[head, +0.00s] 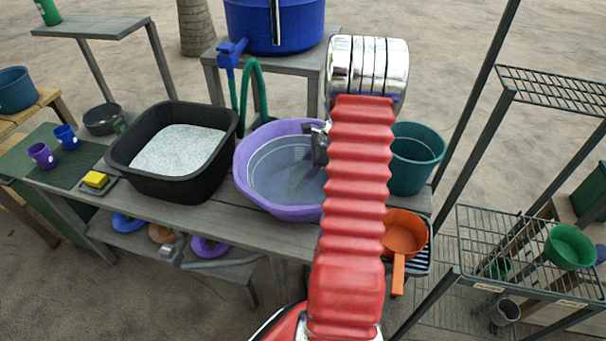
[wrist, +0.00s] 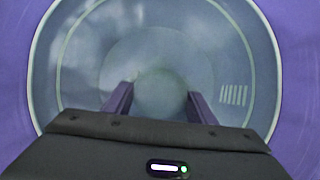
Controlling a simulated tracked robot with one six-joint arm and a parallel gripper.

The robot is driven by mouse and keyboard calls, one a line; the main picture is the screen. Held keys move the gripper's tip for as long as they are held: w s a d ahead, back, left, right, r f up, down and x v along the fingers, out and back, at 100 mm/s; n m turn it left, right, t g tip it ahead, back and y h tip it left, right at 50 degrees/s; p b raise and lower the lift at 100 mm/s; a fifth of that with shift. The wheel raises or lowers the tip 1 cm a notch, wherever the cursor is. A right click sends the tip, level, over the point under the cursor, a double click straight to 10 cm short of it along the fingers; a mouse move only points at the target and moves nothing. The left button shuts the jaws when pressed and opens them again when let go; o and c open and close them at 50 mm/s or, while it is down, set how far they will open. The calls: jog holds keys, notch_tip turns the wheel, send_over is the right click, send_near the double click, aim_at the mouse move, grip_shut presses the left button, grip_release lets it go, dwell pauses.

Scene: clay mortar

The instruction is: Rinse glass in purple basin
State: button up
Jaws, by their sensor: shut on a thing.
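The purple basin (head: 243,170) stands on the grey bench and holds clear water. Its purple wall also surrounds the wrist view (wrist: 300,60). My gripper (head: 319,146) is over the right part of the basin, partly hidden by my red arm. In the wrist view my gripper (wrist: 158,104) points down into the basin, with a finger on either side of a faint, clear round shape, the glass (wrist: 158,86). The gripper is shut on the glass. Its outline is blurred against the water, so I cannot tell how deep it sits. The glass cannot be made out in the head view.
A black tub (head: 120,152) with pale grainy contents stands left of the basin. A teal bucket (head: 420,155) and an orange pan (head: 405,235) are to the right. A blue barrel (head: 245,25) with a green hose (head: 262,90) stands behind. Purple (head: 41,155) and blue (head: 66,137) mugs sit far left.

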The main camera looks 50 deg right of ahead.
dwell(0.4)
jog(key=shift+w+a, duration=0.45)
jog(key=shift+a, duration=0.05)
jog(key=shift+s+d+r, duration=0.1)
jog(key=shift+s+d, duration=0.75)
jog(key=shift+d, duration=0.15)
jog(key=shift+w+a, duration=0.85)
jog(key=shift+a, duration=0.15)
jog(key=shift+s+d, duration=0.9)
jog(key=shift+d, duration=0.15)
